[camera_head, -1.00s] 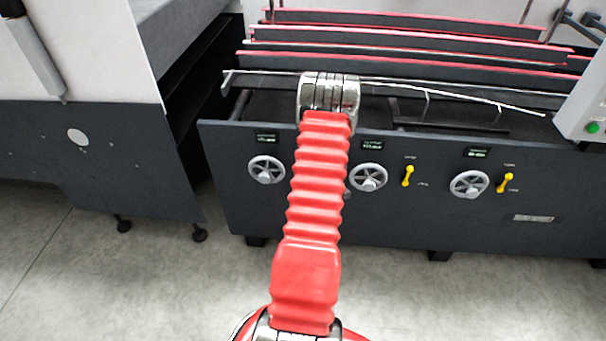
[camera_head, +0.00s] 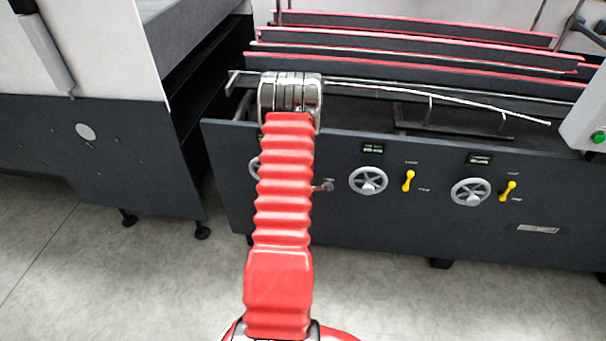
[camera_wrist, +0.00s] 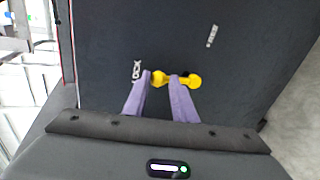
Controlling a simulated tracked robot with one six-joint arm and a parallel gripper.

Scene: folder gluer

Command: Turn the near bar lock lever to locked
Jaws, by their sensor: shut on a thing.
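In the wrist view a yellow lever (camera_wrist: 194,81) lies crosswise on a dark panel, with a rounded lobe at each end. In the head view my red arm hides the gripper and the held lever. Two other yellow levers show there, one in the middle (camera_head: 409,181) and one to the right (camera_head: 508,191), both tilted a little from upright. White markings (camera_wrist: 137,70) sit beside the held lever, too small to read.
Grey handwheels stick out of the dark machine front, one in the middle (camera_head: 368,181) and one at right (camera_head: 470,192); a third is mostly behind my arm. Red-edged bars (camera_head: 420,37) run above. The grey floor (camera_head: 400,300) in front is clear.

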